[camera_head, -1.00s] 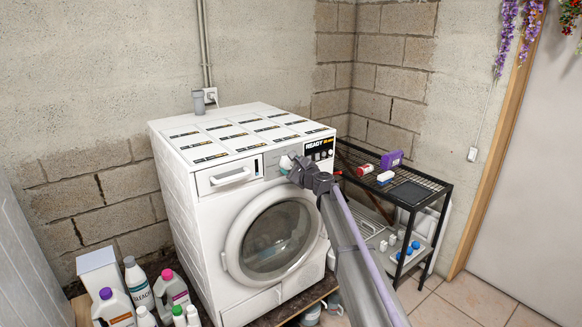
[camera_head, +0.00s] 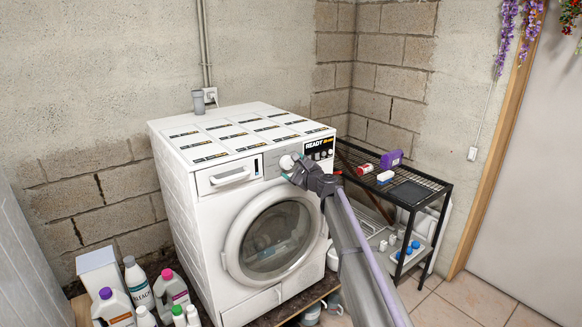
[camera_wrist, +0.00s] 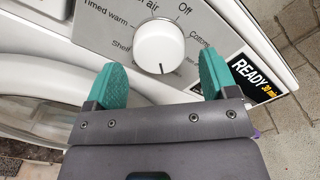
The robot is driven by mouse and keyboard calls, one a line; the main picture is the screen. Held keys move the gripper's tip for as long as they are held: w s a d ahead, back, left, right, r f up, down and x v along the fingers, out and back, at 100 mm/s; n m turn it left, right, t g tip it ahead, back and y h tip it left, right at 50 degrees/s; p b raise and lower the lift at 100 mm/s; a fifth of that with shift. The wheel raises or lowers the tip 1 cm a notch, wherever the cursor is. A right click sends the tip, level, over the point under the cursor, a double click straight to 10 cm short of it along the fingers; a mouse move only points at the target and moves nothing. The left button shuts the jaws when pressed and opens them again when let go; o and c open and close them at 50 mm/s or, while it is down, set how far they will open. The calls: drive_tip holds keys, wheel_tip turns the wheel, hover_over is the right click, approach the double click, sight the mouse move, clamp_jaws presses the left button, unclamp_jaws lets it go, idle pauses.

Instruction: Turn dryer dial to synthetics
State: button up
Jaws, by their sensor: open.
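The white dryer (camera_head: 205,220) stands against the wall, its round door shut. Its dial (camera_wrist: 158,46) is a white round knob on a grey panel. A dark pointer line on the knob points down in the wrist view, toward the side of my gripper. Labels reading "Timed warm", "Shelf", "air", "Off" and "Cotton" partly show around it; no synthetics label is readable. My gripper (camera_wrist: 161,82) is open, with its two green fingertips either side of and just below the dial, apart from it. In the head view my gripper (camera_head: 291,166) is beside the dial.
A black wire shelf (camera_head: 432,181) with small boxes stands right of the dryer. Several bottles (camera_head: 140,285) stand on the floor at left. A black "READY" display (camera_head: 319,149) is at the panel's right end. The space in front of the dryer is mostly clear.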

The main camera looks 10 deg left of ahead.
drive_tip(key=v, duration=0.9)
drive_tip(key=s+f+n+g+h, duration=0.1)
drive_tip(key=s+f+n+g, duration=0.35)
drive_tip(key=s+n, duration=0.3)
drive_tip(key=s+f+n+g+h, duration=0.1)
drive_tip(key=s+f+n+g, duration=0.4)
drive_tip(key=s, duration=0.3)
drive_tip(key=s+d+f+n+g+h, duration=0.1)
drive_tip(key=s+d+f+n+h, duration=0.1)
drive_tip(key=s+d, duration=0.4)
drive_tip(key=s+d+f+n+g+h, duration=0.1)
drive_tip(key=s+d+f+n+h, duration=0.1)
drive_tip(key=s+d, duration=0.5)
drive_tip(key=s+d+f+n+g+h, duration=0.2)
drive_tip(key=s+d+h, duration=0.4)
drive_tip(key=s, duration=0.7)
drive_tip(key=shift+s+d+f, duration=0.3)
drive_tip(key=shift+d+f, duration=0.2)
drive_tip(key=shift+f, duration=0.35)
